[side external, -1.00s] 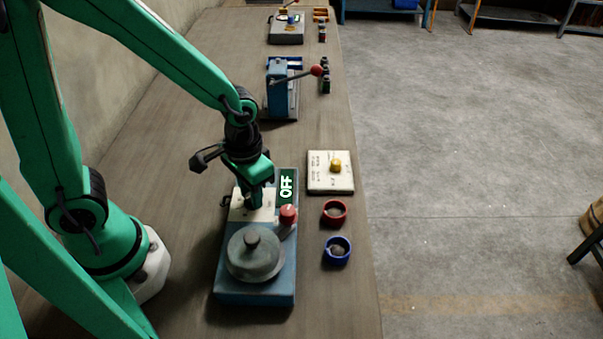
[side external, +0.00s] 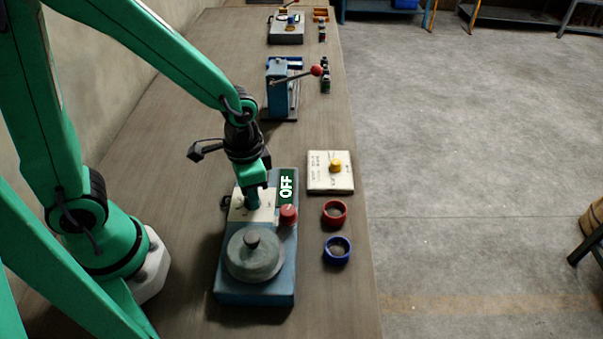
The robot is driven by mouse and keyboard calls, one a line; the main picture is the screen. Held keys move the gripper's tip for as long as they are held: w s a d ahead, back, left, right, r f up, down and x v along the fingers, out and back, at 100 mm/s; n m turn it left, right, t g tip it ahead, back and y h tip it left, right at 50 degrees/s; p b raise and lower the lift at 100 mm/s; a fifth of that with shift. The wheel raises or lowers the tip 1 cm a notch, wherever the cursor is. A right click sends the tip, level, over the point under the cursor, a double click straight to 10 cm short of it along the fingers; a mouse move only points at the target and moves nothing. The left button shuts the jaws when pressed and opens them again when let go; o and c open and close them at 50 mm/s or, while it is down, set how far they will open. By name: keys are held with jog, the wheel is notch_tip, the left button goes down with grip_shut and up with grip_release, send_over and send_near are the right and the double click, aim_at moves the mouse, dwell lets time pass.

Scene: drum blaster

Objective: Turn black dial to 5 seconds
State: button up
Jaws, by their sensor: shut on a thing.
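The blue drum blaster (side external: 228,287) stands on the bench with a round grey lid and knob (side external: 255,257) at its front. A white dial plate (side external: 238,212) lies behind the lid, and a green display (side external: 286,187) beside it reads OFF. My gripper (side external: 253,203) points down onto the white plate and is shut there. It covers the black dial, so neither the dial nor its setting can be seen. A red button (side external: 288,214) sits right of the plate.
A red ring cup (side external: 334,212) and a blue ring cup (side external: 338,250) stand right of the machine. A white board with a yellow knob (side external: 335,165) lies behind them. A blue lever press (side external: 280,90) stands farther back.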

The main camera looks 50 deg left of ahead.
jog(key=o, duration=1)
jog(key=shift+r, duration=0.2)
jog(key=shift+r, duration=3.75)
jog(key=s+a+r+n+t, duration=0.4)
jog(key=a+r, duration=0.3)
jog(key=r, duration=0.3)
jog(key=shift+s+a+r+n+t, duration=0.2)
jog(key=shift+s+r+n+t, duration=0.1)
jog(key=shift+t, duration=0.5)
